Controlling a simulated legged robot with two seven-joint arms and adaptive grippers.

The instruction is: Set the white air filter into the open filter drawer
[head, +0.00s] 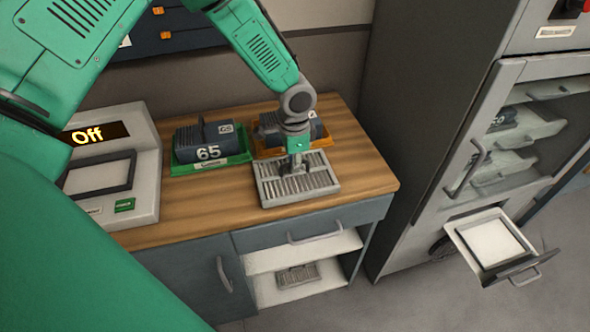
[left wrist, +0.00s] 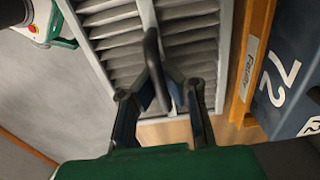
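The white air filter (head: 268,194) is a pale, pleated slab with a frame, at the front of the wooden counter. I cannot tell whether it touches the counter. In the left wrist view its pleats (left wrist: 112,35) and dark upright handle (left wrist: 153,50) show. My left gripper (head: 297,172) is above the filter's middle, its fingers (left wrist: 162,92) close together on both sides of the handle, seemingly shut on it. The open filter drawer (head: 516,266) juts from the grey cabinet low at the right, with a flat white surface inside. My right gripper is not in view.
A green tray (head: 207,167) and an orange tray (head: 327,140) hold dark numbered blocks behind the filter. A display unit reading "Off" (head: 128,170) stands left. Another pleated piece (head: 298,276) lies on the shelf below.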

